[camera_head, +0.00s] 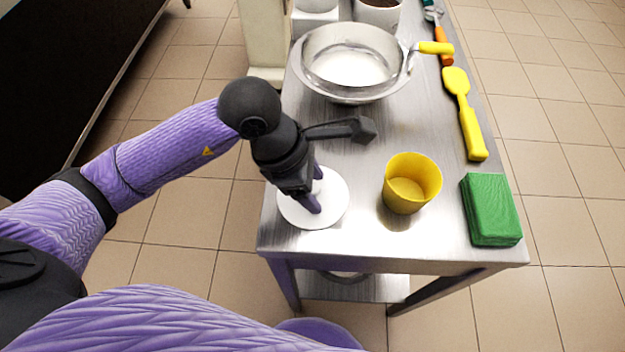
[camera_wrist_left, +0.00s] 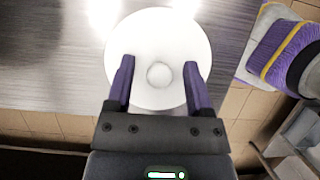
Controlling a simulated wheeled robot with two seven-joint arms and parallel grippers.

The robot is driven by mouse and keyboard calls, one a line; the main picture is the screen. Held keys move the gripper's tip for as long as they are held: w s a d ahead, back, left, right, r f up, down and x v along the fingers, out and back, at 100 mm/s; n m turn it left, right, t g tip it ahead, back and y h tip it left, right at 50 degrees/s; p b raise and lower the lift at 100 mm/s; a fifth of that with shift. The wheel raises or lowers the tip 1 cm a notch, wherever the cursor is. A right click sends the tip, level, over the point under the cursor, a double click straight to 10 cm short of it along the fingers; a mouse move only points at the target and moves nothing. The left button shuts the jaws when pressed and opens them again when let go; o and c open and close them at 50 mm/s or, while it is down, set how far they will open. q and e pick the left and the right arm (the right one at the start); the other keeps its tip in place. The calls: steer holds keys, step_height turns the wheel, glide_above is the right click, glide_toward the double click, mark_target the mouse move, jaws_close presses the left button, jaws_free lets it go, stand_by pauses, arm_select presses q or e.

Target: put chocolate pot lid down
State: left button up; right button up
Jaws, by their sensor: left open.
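The chocolate pot lid, a white round disc (camera_head: 333,205), lies flat on the near left corner of the steel table. In the left wrist view the lid (camera_wrist_left: 158,28) shows a round knob at its middle. My left gripper (camera_head: 315,192) is right over the lid. In the left wrist view its two purple fingers (camera_wrist_left: 158,75) stand apart on either side of the knob, with a gap on both sides. The gripper is open and holds nothing. My right gripper is not in view.
A yellow cup (camera_head: 412,184) stands right of the lid, with a green block (camera_head: 491,209) beyond it. A steel bowl (camera_head: 350,62), a yellow spatula (camera_head: 464,113) and a brown-filled pot (camera_head: 379,12) are farther back. The table's near edge is close to the lid.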

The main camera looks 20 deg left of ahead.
arm_select(q)
steer(key=p+v, duration=0.4)
steer(key=v, duration=0.8)
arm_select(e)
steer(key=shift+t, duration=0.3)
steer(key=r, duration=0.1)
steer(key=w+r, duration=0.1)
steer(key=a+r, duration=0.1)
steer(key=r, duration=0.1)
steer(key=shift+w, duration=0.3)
arm_select(q)
steer(key=shift+r, duration=0.1)
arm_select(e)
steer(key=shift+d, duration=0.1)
